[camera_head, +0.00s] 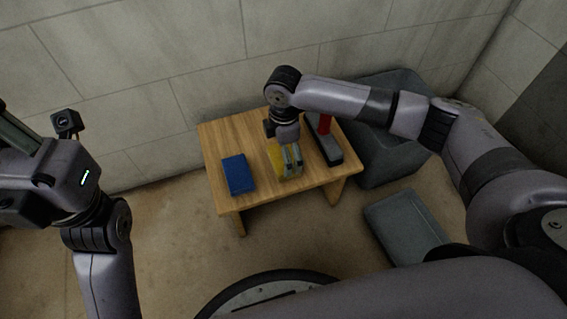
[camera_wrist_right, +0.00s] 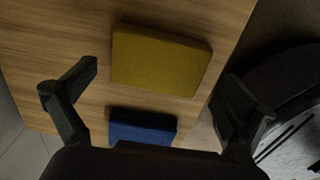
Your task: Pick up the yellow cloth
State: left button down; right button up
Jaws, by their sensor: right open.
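The yellow cloth (camera_head: 273,157) is a folded, flat block on the wooden table, partly hidden by my right gripper (camera_head: 290,160) in the head view. In the right wrist view the yellow cloth (camera_wrist_right: 160,60) lies flat on the wood. My right gripper (camera_wrist_right: 160,78) is open there, with one finger to each side of the cloth's near part and nothing held. I cannot tell its exact height above the cloth. My left gripper (camera_head: 17,132) is cut off at the left edge of the head view, away from the table, and its jaws cannot be made out.
A blue folded cloth (camera_head: 238,175) lies left of the yellow one on the wooden table (camera_head: 222,140). A red and grey object (camera_head: 328,150) stands close on the right. A dark grey bin (camera_head: 385,170) stands beside the table, and a grey box (camera_head: 405,225) is on the floor.

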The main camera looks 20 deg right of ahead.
jog(key=shift+f+b, duration=0.7)
jog(key=shift+f, duration=0.75)
jog(key=shift+c, duration=0.4)
jog(key=c, duration=0.8)
